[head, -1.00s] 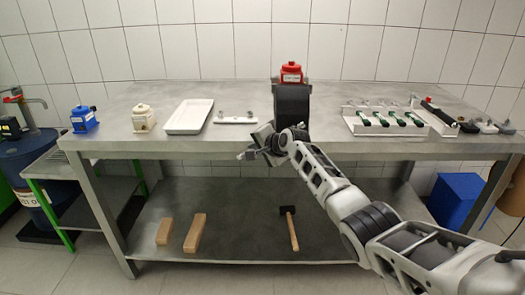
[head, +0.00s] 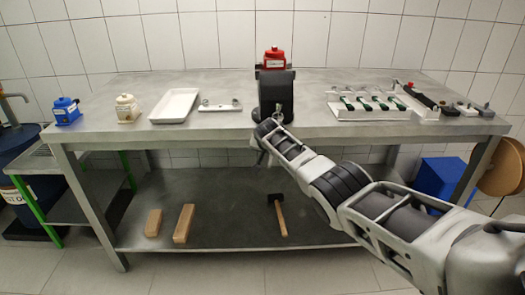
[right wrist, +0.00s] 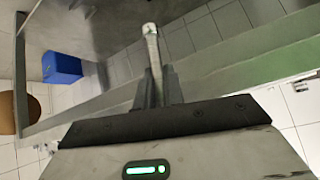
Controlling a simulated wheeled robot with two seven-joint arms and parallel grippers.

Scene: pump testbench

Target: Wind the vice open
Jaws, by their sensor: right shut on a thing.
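The vice (head: 276,92) is a dark block at the front edge of the bench, with a red pump (head: 274,60) at its top. Whether its jaws touch the pump cannot be made out. My right gripper (right wrist: 158,88) is shut on a pale metal bar, the vice handle (right wrist: 151,42), which sticks out beyond the fingers in the right wrist view. In the head view my right arm's wrist is just below the front of the vice and hides the fingers and most of the handle. My left gripper is in neither view.
On the bench, a blue pump (head: 66,111), a cream pump (head: 127,108), a white tray (head: 175,106) and a small fixture (head: 220,105) stand left. A rack of green-handled tools (head: 368,105) stands right. The lower shelf holds wooden blocks (head: 184,223) and a hammer (head: 280,214).

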